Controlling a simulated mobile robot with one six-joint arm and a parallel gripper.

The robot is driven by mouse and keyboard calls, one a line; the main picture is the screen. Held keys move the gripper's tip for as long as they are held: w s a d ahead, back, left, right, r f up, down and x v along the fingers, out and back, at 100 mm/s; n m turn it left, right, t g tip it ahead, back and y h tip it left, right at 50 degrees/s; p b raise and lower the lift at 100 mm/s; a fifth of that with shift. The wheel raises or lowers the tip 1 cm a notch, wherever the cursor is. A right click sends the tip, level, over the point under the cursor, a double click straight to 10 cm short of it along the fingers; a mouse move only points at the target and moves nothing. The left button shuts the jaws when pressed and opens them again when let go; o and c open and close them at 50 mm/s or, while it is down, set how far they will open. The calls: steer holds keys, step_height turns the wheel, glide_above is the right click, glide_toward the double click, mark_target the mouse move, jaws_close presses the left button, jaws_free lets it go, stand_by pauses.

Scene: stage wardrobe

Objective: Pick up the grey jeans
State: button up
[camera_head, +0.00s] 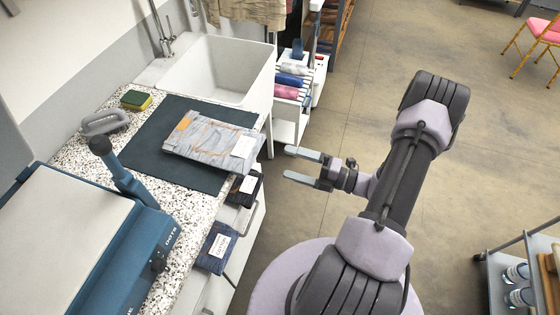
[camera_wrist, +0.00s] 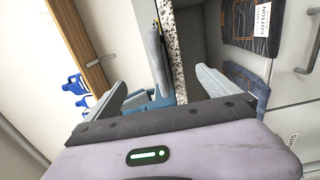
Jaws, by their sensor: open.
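The grey jeans (camera_head: 200,140) lie folded flat on a dark mat (camera_head: 150,143) on the speckled counter, with a white label near their right end. Their right end reaches near the counter's front edge. My gripper (camera_head: 288,165) is open and empty, in the air to the right of the jeans and clear of the counter. Its fingers point left towards them. In the wrist view, a thin grey edge (camera_wrist: 157,50) beside the speckled counter edge appears between my open fingers (camera_wrist: 160,88); it looks like the jeans seen edge-on.
A blue press (camera_head: 110,245) stands at the near left.

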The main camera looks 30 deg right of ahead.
mark_target(249, 150)
steer(key=x, duration=1.4)
steer(key=shift+w+d+r, duration=0.1)
steer(key=shift+w+d, duration=0.05)
steer(key=shift+d, duration=0.05)
steer(key=c, duration=2)
steer(key=shift+o, duration=0.3)
steer(key=shift+r, duration=0.1)
steer(key=o, duration=1.8)
steer(key=shift+o, duration=0.7)
steer(key=shift+a, duration=0.1)
steer(key=v, duration=1)
steer(key=shift+s+f, duration=0.2)
